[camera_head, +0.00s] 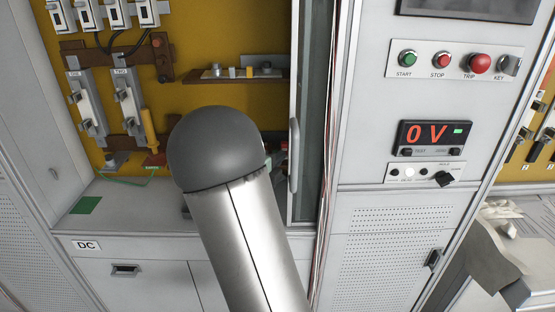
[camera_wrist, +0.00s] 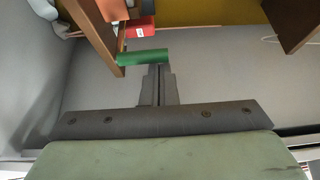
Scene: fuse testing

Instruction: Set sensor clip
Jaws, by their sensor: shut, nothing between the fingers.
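In the wrist view my gripper (camera_wrist: 158,70) is shut with nothing between its fingers. A green bar-shaped piece (camera_wrist: 142,57) lies across the view just beyond the fingertips; I cannot tell whether they touch it. A red block with a small white label (camera_wrist: 141,28) is behind it. I cannot tell for sure which of these, if any, is the sensor clip. In the head view my own arm covers the middle of the cabinet and hides my gripper.
Brown boards (camera_wrist: 290,22) flank the wrist view. The head view shows a yellow-backed cabinet with a shelf (camera_head: 236,80), a yellow handle (camera_head: 148,130), a green patch (camera_head: 86,205) and an open door (camera_head: 306,120) at right. A display (camera_head: 428,134) reads 0 V.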

